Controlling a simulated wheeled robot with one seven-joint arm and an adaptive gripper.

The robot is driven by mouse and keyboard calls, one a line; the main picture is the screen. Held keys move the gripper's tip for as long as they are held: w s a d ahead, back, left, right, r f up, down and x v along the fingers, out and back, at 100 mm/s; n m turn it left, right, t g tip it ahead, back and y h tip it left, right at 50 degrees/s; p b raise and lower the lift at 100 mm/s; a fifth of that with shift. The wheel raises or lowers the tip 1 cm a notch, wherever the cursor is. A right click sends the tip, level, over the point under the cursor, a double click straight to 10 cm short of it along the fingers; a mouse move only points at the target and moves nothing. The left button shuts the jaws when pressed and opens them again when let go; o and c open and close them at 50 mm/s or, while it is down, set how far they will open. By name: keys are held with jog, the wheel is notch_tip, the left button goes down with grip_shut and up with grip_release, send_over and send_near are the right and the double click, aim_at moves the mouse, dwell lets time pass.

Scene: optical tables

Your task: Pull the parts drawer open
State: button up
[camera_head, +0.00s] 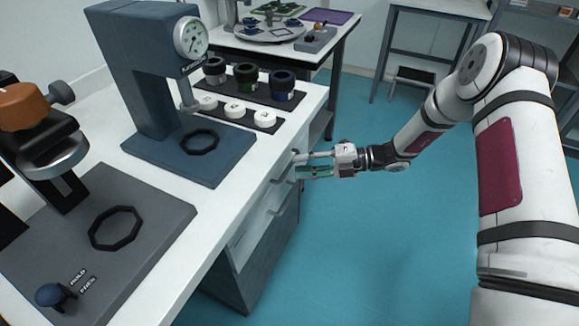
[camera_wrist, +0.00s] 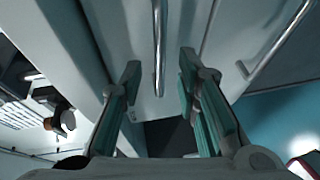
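The drawer unit (camera_head: 251,236) stands under the right edge of the white bench, with several bar handles on its front. My gripper (camera_head: 298,165) is at the upper part of this front, beside the handles. In the wrist view my gripper (camera_wrist: 160,72) is open, with one finger on each side of a metal bar handle (camera_wrist: 158,45). Gaps show between the handle and both fingers. The drawer front (camera_wrist: 132,25) behind the handle looks closed. A second bar handle (camera_wrist: 280,42) is to the right. No label shows which drawer is the parts drawer.
The white bench (camera_head: 225,205) carries a blue press with a dial gauge (camera_head: 150,90), a grey-based press (camera_head: 110,240) and black trays with dark and white round parts (camera_head: 235,110). Blue floor (camera_head: 370,250) to the right of the drawers is clear.

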aim_at(289, 165)
jog(key=shift+s+a+f, duration=0.1)
jog(key=shift+a+f, duration=0.1)
jog(key=shift+a, duration=0.8)
jog(key=shift+a+f, duration=0.15)
jog(key=shift+a, duration=0.8)
jog(key=shift+c, duration=0.2)
grip_shut()
